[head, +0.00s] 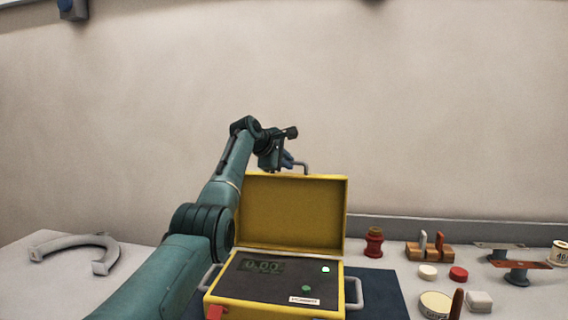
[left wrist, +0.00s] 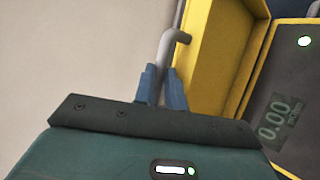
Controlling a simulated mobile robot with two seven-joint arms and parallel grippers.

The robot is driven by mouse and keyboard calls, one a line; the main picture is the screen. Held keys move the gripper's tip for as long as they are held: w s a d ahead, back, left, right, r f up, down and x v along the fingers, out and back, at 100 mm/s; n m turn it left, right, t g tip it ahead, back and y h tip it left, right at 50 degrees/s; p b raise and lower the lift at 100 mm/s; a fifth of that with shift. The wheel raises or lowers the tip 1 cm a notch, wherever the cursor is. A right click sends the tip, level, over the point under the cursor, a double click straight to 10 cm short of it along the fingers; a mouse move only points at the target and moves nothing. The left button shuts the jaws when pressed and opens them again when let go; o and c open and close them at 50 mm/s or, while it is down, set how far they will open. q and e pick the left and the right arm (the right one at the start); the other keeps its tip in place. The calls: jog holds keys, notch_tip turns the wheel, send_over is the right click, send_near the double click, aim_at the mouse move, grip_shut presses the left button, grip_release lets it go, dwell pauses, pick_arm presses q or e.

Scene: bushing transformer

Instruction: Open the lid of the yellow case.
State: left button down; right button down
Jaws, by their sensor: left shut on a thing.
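The yellow case (head: 275,309) stands on a dark blue mat on the table. Its lid (head: 292,212) is raised about upright behind the panel, which shows "0.00" on a display (head: 262,266). A grey handle (head: 303,163) sits on the lid's top edge. My left gripper (head: 287,163) is at that handle, and its blue fingers are shut on it. In the left wrist view the handle (left wrist: 163,58) runs down between the two fingers (left wrist: 161,88), beside the yellow lid (left wrist: 208,60). My right gripper is not in view.
Right of the case are a red-brown insulator (head: 374,242), a wooden stand (head: 429,251), a white disc (head: 428,272), a red disc (head: 458,274) and a round tin (head: 435,304). A grey U-shaped piece (head: 75,245) lies at the left. The wall is close behind.

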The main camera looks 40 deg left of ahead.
pick_arm(q)
jog(key=shift+r, duration=0.25)
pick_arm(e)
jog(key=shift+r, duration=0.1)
